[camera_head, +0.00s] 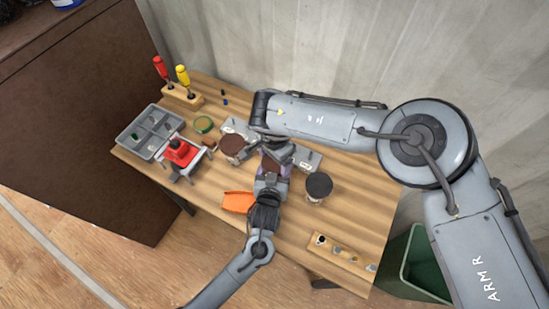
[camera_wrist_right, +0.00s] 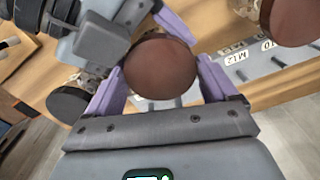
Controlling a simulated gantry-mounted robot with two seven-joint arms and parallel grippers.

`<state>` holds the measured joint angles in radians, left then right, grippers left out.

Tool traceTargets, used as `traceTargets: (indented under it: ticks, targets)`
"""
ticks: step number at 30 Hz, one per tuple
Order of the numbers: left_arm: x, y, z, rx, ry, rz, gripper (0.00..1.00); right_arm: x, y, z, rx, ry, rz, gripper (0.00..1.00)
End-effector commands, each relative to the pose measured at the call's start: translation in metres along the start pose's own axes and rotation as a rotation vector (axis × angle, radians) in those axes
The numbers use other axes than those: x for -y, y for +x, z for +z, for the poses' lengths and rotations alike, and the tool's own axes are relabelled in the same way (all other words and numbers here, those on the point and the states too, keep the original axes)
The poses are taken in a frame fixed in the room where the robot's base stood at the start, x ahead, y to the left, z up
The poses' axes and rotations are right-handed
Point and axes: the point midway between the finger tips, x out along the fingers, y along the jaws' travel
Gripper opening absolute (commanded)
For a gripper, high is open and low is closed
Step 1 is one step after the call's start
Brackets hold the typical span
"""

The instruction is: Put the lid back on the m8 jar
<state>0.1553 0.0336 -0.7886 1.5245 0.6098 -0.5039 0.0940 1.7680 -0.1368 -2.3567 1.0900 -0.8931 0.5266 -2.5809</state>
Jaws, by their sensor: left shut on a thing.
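In the right wrist view, a round brown lid (camera_wrist_right: 160,66) lies between the purple fingers of my right gripper (camera_wrist_right: 160,76). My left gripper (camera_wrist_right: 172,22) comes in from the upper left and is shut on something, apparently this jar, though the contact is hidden. In the head view both grippers meet over the middle of the bench, where the arms hide the jar; its label is not readable.
A brown-lidded jar (camera_head: 232,146) and a black-lidded jar (camera_head: 318,187) flank the grippers. An orange tray (camera_head: 238,203) lies in front. A wooden block (camera_head: 340,252) is front right.

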Motion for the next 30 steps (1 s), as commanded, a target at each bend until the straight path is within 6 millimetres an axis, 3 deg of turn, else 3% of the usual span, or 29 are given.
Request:
traceTargets:
  ticks: [3, 11, 24, 30]
  targets:
    - [0.0, 0.0, 0.0, 0.0, 0.0, 0.0, 0.0, 0.0, 0.0, 0.0, 0.0, -0.001, 0.0, 1.0]
    - [0.0, 0.0, 0.0, 0.0, 0.0, 0.0, 0.0, 0.0, -0.002, 0.0, -0.001, -0.002, 0.0, 1.0]
    - [0.0, 0.0, 0.0, 0.0, 0.0, 0.0, 0.0, 0.0, -0.043, 0.0, -0.001, -0.002, -0.001, 1.0]
    - [0.0, 0.0, 0.0, 0.0, 0.0, 0.0, 0.0, 0.0, -0.045, 0.0, 0.0, -0.002, 0.0, 1.0]
